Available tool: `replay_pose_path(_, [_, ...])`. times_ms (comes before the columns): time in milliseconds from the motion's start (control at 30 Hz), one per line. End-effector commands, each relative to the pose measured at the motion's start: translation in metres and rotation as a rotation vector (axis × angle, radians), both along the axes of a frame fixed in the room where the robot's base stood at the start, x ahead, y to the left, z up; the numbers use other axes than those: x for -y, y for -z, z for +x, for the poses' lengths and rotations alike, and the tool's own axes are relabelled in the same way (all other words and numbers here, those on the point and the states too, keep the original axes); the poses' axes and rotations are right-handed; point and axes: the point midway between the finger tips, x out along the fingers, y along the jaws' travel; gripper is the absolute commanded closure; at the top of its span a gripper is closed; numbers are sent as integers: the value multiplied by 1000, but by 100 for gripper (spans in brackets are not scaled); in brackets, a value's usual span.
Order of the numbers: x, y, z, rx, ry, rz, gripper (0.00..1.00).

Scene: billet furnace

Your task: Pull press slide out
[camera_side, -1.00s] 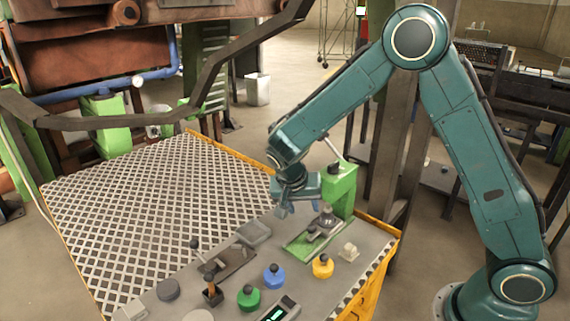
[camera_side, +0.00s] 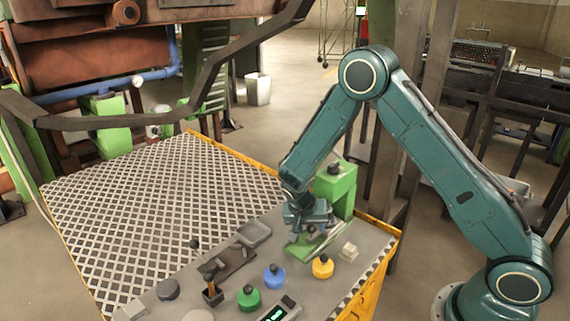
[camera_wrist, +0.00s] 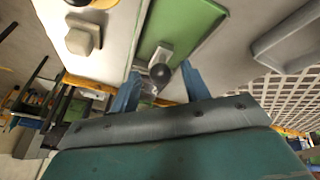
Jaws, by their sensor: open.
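The small green press (camera_side: 337,190) stands on the grey panel, with a flat green base (camera_side: 299,250) in front of its upright. The press slide (camera_wrist: 163,57) is a grey piece with a dark round knob, lying on the green base in the wrist view. My gripper (camera_wrist: 160,84) is open, its two blue fingers on either side of the knob, which shows between them. I cannot tell whether a finger touches it. In the side view my gripper (camera_side: 311,227) is low over the base and hides most of the slide.
A yellow knob (camera_side: 322,266), a blue knob (camera_side: 274,276) and a green knob (camera_side: 249,297) stand in front of the press. A pale block (camera_side: 348,251) sits at its right. A grey tray (camera_side: 254,233) and levers are at left. The grating (camera_side: 160,210) is clear.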

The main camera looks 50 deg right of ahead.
Motion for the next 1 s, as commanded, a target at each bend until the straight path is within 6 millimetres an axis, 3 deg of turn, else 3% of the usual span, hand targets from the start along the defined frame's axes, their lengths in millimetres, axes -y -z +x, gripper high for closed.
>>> replay_pose_path(233, [0,0,0,0,0,0,54])
replay_pose_path(500, [0,0,0,0,0,0,100])
replay_pose_path(767, [-7,0,1,0,-2,0,100])
replay_pose_path(1000, [-43,0,1,1,-7,1,100])
